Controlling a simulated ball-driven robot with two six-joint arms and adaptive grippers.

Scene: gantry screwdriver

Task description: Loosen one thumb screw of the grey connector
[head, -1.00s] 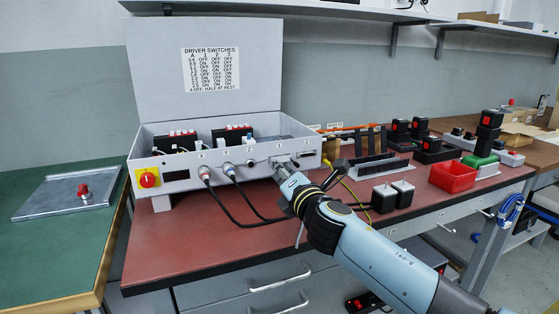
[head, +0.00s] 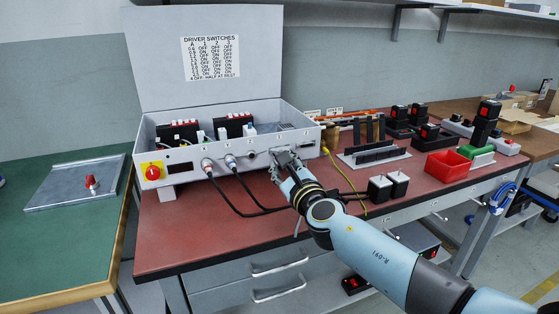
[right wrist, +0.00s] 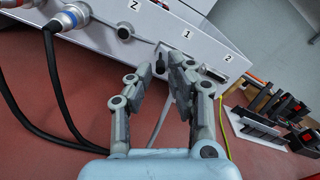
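The grey connector (right wrist: 161,57) is plugged into the control box front under the label 1, partly hidden by my fingers. Its grey cable (right wrist: 160,118) hangs down between the fingers. The thumb screws are too small or hidden to make out. My right gripper (right wrist: 161,80) is open, with one finger on each side of the cable and its tips close to the connector. I cannot tell whether a tip touches it. In the head view, my right gripper (head: 281,168) is at the right part of the box front (head: 225,170). My left gripper is out of view.
Two black cables (head: 240,190) run from round plugs left of the gripper. A yellow cable (head: 345,172) hangs to the right. Black blocks (head: 380,188) and a red bin (head: 447,165) stand on the red bench. The front left of the bench is clear.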

